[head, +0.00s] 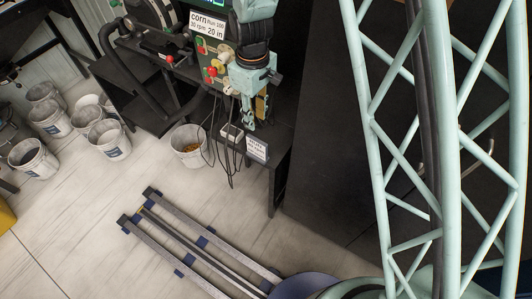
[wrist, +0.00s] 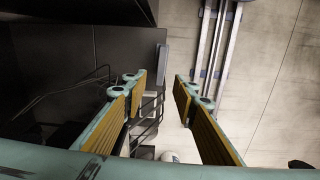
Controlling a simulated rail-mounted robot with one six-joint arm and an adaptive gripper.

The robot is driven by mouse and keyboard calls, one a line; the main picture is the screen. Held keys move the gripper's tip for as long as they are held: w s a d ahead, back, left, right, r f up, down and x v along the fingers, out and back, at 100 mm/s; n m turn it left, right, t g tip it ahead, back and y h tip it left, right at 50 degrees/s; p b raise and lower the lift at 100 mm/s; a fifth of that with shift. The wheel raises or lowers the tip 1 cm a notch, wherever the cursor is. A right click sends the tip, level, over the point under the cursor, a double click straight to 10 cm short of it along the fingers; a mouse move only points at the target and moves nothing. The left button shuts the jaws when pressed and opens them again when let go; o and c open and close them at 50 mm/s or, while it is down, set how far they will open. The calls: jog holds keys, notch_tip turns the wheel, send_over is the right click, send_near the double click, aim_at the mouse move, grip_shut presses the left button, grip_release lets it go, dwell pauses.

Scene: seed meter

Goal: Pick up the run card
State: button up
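The white run card (head: 207,25), printed "corn Run 200, 30 rpm, 20 in", stands upright at the top of the seed meter stand in the head view. My gripper (head: 254,112) points down in front of the stand, to the right of and below this card. A smaller white card (head: 257,149) with unreadable print sits at the bench edge just below my fingers. In the wrist view my gripper (wrist: 160,88) has its yellow-padded fingers apart, with nothing held between them. The run card cannot be made out in the wrist view.
A bucket with orange-yellow grains (head: 189,147) stands on the floor beside the dark bench. Dark cables (head: 232,165) hang near my gripper. Several white buckets (head: 108,140) stand at the left. Floor rails (head: 205,240) run in the foreground, with bare floor around them.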

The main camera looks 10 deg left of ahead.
aim_at(257, 140)
jog(key=shift+d+f, duration=0.1)
jog(key=shift+f, duration=0.8)
jog(key=shift+f, duration=0.1)
jog(key=shift+f+b, duration=0.6)
jog(key=shift+f, duration=3.6)
jog(key=shift+f, duration=0.1)
jog(key=shift+s+f+b, duration=0.15)
jog(key=shift+f+b, duration=0.4)
jog(key=shift+f, duration=1.95)
grip_shut()
